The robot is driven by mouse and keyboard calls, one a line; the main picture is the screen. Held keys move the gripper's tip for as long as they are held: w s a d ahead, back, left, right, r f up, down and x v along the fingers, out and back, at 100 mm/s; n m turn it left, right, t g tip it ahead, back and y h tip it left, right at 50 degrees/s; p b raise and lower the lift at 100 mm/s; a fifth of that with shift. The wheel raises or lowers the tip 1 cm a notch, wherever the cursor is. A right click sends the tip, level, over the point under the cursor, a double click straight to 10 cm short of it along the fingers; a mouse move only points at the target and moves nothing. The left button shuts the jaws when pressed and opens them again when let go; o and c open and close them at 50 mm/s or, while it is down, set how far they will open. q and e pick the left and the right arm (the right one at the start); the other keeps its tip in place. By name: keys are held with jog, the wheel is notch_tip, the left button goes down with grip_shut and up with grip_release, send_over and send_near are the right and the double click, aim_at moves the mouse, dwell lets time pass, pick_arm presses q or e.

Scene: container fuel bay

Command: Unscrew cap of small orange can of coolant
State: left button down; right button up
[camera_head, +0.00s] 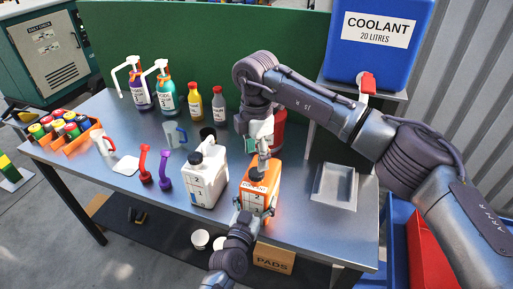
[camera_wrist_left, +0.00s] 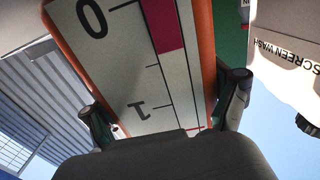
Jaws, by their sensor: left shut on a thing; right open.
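The small orange coolant can (camera_head: 271,180) stands upright near the front edge of the metal table, with a white label on its side. My left gripper (camera_head: 243,212) is at the can's front, shut on its body. In the left wrist view its fingers lie on both sides of the orange can (camera_wrist_left: 206,50), whose marked label fills the middle. My right gripper (camera_head: 261,160) comes down from above, open, over the can's top.
A white screen-wash jug (camera_head: 206,180) stands close left of the can. An empty metal tray (camera_head: 335,187) lies to the right. A red container (camera_head: 280,127) is behind my right gripper. A large blue coolant tank (camera_head: 380,55) stands at the back right. Bottles stand along the back left.

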aim_at(256, 171)
jog(key=shift+f, duration=3.15)
